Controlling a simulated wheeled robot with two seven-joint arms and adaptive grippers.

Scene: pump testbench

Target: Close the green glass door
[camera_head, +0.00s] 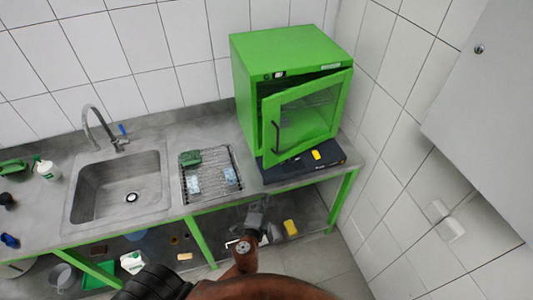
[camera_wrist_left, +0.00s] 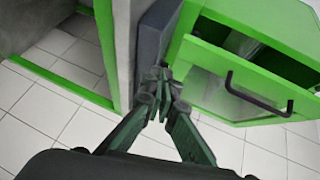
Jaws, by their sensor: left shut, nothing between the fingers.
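The green cabinet (camera_head: 285,50) stands on the right end of the counter. Its green-framed glass door (camera_head: 308,113) is ajar, with a gap showing at its left side and top. The door has a dark bar handle (camera_head: 276,137) on its left side. In the left wrist view the door (camera_wrist_left: 240,65) is at the right, with its handle (camera_wrist_left: 255,95) facing me. My left gripper (camera_head: 258,206) is in front of the counter edge, below the door. In the wrist view the left gripper (camera_wrist_left: 161,76) is shut and empty, left of the handle and apart from it. My right gripper is out of view.
A dark flat device (camera_head: 330,160) with a yellow item lies under the cabinet. A wire rack (camera_head: 212,180) and a sink (camera_head: 118,190) are to the left. A grey wall box (camera_head: 490,110) juts in at the right. A lower shelf holds several small items.

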